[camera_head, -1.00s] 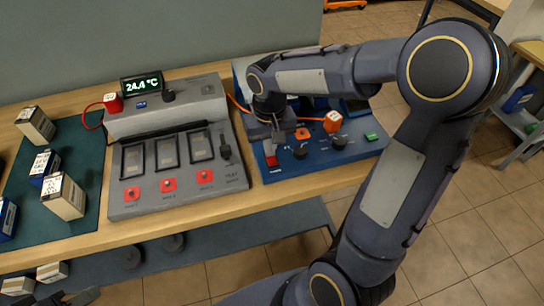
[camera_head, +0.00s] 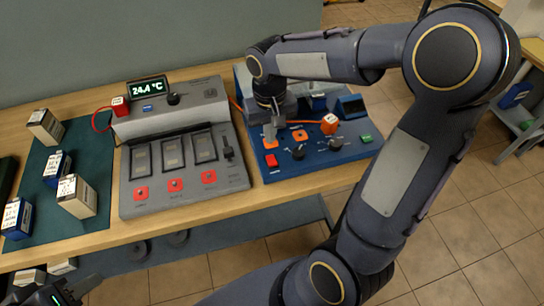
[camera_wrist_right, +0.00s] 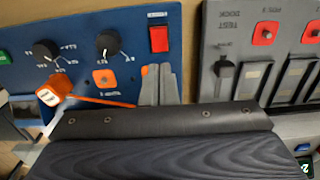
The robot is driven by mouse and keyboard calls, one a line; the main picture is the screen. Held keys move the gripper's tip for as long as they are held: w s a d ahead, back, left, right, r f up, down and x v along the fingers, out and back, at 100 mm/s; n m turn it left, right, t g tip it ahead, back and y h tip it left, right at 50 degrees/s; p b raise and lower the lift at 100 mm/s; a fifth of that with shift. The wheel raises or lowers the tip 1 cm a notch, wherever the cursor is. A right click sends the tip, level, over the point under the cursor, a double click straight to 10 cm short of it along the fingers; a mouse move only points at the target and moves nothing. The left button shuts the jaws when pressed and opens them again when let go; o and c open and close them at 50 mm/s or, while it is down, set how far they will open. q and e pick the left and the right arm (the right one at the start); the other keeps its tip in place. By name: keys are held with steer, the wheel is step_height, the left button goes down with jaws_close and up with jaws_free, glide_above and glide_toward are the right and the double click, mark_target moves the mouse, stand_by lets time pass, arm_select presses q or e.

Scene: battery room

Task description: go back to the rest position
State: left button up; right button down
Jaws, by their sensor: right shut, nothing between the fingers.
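My right gripper (camera_head: 270,136) is above the blue panel (camera_head: 338,154), near its left side. In the right wrist view the two grey fingers (camera_wrist_right: 159,84) are together with nothing between them, beside the red switch (camera_wrist_right: 158,39) and an orange button (camera_wrist_right: 105,78). I cannot tell exactly how high they are above the panel. My left gripper (camera_head: 58,293) shows only in part at the bottom left corner, dark with a small green light; its fingers cannot be made out.
The grey test dock (camera_head: 184,200) with three slots and red buttons stands left of the panel. Several battery boxes stand on the green mat (camera_head: 98,176) at the left. An orange plug block (camera_head: 329,124) with a cable sits on the panel. Floor shows in front of the bench.

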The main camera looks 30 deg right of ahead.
stand_by(0.3)
steer(key=s+a+r+t+y, duration=0.2)
steer(key=s, duration=0.6)
steer(key=s+a+r+n+t+y, duration=0.1)
steer(key=s+a+r+t, duration=0.1)
steer(key=s, duration=0.7)
steer(key=shift+r+t+y, duration=0.15)
steer(key=shift+t+y, duration=0.25)
steer(key=shift+t, duration=0.4)
